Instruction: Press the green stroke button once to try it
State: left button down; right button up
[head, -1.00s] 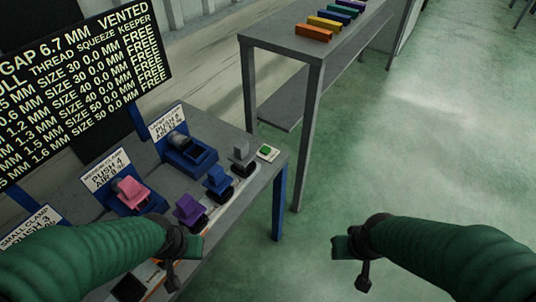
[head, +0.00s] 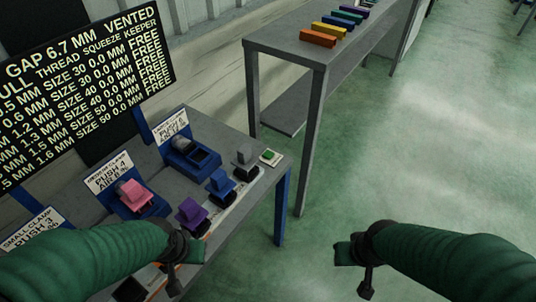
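The green stroke button (head: 269,155) sits on a small pale plate at the far right corner of the grey bench (head: 222,135). Nothing covers it. My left gripper (head: 182,262) is over the near right edge of the bench, well short of the button and nearer to me. My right gripper (head: 352,262) is over the open floor, to the right of the bench and apart from it. Both grippers are small and dark in this view, and I cannot tell whether their fingers are open or shut. I see nothing held in either one.
A text board (head: 85,85) rises at left. A grey rack (head: 290,50) with coloured bars stands behind. The green floor at right is clear.

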aim_at(268, 154)
jog(key=u, duration=0.25)
jog(key=i+l+u, duration=0.3)
jog(key=l+u, duration=0.3)
jog(key=i+l+u, duration=0.15)
jog(key=l+u, duration=0.15)
jog(key=l, duration=0.15)
jog(key=i+l, duration=0.1)
jog(key=l, duration=0.45)
jog(key=i+l+u, duration=0.1)
jog(key=l, duration=0.45)
jog(key=i+l, duration=0.15)
jog(key=l, duration=0.4)
jog(key=i+l+u, duration=0.1)
jog(key=l, duration=0.45)
